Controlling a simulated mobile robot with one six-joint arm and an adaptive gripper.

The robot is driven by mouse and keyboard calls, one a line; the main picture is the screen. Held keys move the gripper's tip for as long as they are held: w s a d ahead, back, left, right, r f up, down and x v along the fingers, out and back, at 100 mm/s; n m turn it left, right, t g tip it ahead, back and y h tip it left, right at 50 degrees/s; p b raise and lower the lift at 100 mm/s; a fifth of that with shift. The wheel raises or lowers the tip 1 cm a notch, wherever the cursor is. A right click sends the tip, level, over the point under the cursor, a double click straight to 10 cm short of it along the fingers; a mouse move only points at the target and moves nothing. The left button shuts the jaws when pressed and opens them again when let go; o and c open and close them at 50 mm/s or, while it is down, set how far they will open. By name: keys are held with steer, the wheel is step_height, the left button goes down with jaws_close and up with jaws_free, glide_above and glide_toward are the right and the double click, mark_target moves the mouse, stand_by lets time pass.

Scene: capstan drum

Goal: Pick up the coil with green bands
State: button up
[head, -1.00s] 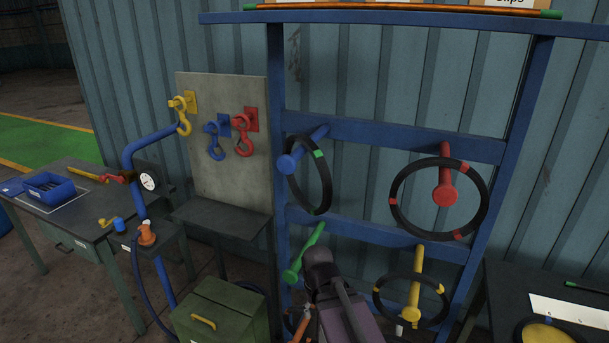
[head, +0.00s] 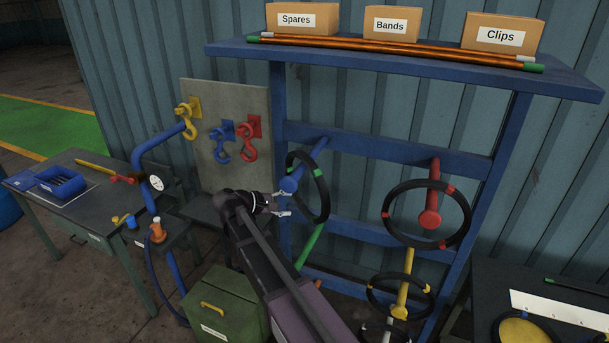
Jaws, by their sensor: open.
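The coil with green bands (head: 322,205) is a black ring hanging on the blue peg (head: 291,184) at the upper left of the blue rack. It is seen at a slant, with a green band (head: 317,172) showing near its upper right. My gripper (head: 286,204) is open just below the peg's end, at the coil's left side. Its fingertips overlap the coil's near edge in the picture. I cannot tell whether they touch it or straddle it.
A coil with red bands (head: 465,205) hangs on a red peg to the right. A coil with yellow bands (head: 372,296) hangs on a yellow peg below it. A green peg (head: 308,246) is under the green-banded coil. A hook board (head: 205,150) and green box (head: 228,296) stand left.

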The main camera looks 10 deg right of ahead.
mark_target(291, 154)
steer(key=w+a+r+n+t+h+p, duration=0.2)
steer(key=w+a+r, duration=0.3)
steer(key=a+r, duration=0.3)
step_height(291, 154, up, 4)
steer(key=shift+f+n+t+h+p, duration=0.3)
steer(key=shift+t+h+p, duration=0.1)
steer(key=shift+h+p, duration=0.35)
steer(key=shift+x, duration=4.25)
steer(key=shift+d, duration=0.1)
steer(key=shift+s+x, duration=0.2)
steer(key=shift+x, duration=2.3)
steer(key=shift+d, duration=0.1)
steer(key=shift+r, duration=0.1)
jaws_close()
